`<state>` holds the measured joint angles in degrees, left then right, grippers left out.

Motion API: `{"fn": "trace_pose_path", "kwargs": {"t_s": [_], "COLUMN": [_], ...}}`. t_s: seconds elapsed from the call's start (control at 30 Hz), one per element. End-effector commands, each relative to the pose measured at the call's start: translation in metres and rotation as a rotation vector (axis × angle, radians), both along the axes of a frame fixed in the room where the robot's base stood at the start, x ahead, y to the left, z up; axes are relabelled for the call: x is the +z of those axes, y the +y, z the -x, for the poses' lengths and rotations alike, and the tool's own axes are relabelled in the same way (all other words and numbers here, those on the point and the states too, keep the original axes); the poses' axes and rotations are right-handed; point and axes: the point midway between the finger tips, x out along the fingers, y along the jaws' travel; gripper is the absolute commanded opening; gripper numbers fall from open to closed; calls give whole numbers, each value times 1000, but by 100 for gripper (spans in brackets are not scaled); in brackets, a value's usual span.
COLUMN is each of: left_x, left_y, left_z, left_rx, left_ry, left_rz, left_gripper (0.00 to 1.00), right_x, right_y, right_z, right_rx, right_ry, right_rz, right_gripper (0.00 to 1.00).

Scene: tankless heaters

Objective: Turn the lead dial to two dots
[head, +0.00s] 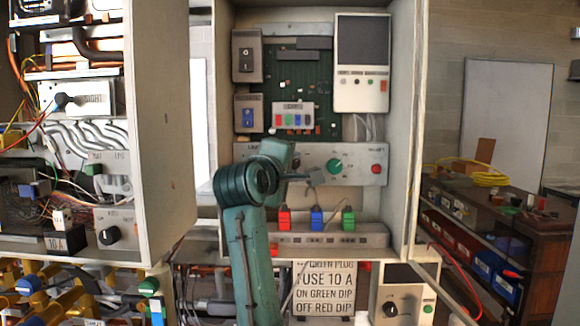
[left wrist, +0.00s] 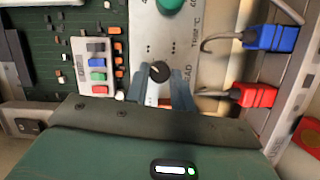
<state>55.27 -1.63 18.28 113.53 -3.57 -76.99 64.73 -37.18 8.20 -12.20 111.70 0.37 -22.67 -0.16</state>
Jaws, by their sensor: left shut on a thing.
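The lead dial (left wrist: 159,71) is a small black round knob on the pale control strip (left wrist: 152,18), with part of the word LEAD printed beside it. Small groups of dots are printed on the strip near the dial in the left wrist view. My left gripper (left wrist: 160,80) has a finger on each side of the dial and is shut on it. Which mark the dial points to is too small to tell. In the head view my left gripper (head: 312,177) is at the control strip (head: 350,152), and the dial is hidden behind it. My right gripper is not in view.
A green dial (head: 334,166) and a red button (head: 376,169) sit right of my gripper. Red (head: 284,219), blue (head: 316,217) and green (head: 348,217) plugs stand below. A DIP block (head: 293,116) is above. Cabinet side walls (head: 404,130) bound the space.

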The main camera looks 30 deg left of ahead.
Motion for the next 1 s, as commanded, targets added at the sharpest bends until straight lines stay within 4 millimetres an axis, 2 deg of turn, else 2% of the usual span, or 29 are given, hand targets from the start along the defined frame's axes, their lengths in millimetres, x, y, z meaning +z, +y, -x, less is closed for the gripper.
{"fn": "trace_pose_path", "kwargs": {"t_s": [0.4,1.0], "left_x": [3,3], "left_y": [0,0], "left_z": [0,0], "left_rx": [1,2], "left_ry": [123,148], "left_rz": [-203,-246], "left_gripper": [1,1], "right_x": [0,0], "right_y": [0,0], "right_z": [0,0], "right_rx": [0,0], "right_ry": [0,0], "right_rz": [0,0], "right_gripper": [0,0]}}
